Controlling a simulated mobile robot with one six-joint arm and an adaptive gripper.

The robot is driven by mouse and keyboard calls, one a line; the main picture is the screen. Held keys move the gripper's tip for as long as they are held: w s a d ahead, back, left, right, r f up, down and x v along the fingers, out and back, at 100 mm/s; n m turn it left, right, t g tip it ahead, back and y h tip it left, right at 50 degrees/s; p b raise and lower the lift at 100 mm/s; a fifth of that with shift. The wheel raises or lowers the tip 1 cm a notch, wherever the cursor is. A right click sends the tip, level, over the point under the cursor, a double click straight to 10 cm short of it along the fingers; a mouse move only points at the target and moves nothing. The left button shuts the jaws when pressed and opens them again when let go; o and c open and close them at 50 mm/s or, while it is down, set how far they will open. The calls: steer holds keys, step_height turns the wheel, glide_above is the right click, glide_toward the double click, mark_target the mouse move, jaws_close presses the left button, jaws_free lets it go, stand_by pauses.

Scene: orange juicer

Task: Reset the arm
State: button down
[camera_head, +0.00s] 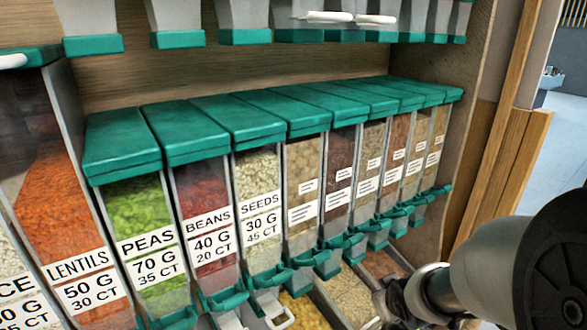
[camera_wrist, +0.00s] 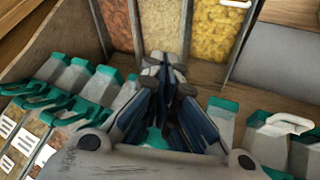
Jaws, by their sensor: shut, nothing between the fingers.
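My gripper shows in the wrist view (camera_wrist: 165,68) with its dark blue fingers together and nothing between them. In the head view my arm comes in from the lower right, and the gripper end (camera_head: 385,302) is low in front of the dispensers, partly cut off by the bottom edge. It is in front of and below the right-hand dispensers. I cannot tell whether it touches anything.
A row of clear dispensers with green lids (camera_head: 238,118) holds peas (camera_head: 137,208), beans (camera_head: 203,190), seeds (camera_head: 258,170) and more. A lentils dispenser (camera_head: 65,215) stands at left. Green spouts (camera_head: 270,280) jut forward. Lower food bins (camera_wrist: 205,30) lie beneath. A wooden post (camera_head: 510,140) stands at right.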

steer(key=s+a+r+m+g, duration=0.1)
steer(key=s+r, duration=0.5)
steer(key=s, duration=0.6)
steer(key=s+a+r+m+g, duration=0.1)
steer(key=s+a+r, duration=0.4)
steer(key=s, duration=0.7)
steer(key=shift+r+m+g+y, duration=0.3)
steer(key=shift+r+m+y, duration=0.1)
steer(key=shift+r+m, duration=0.45)
steer(key=shift+a+f, duration=0.1)
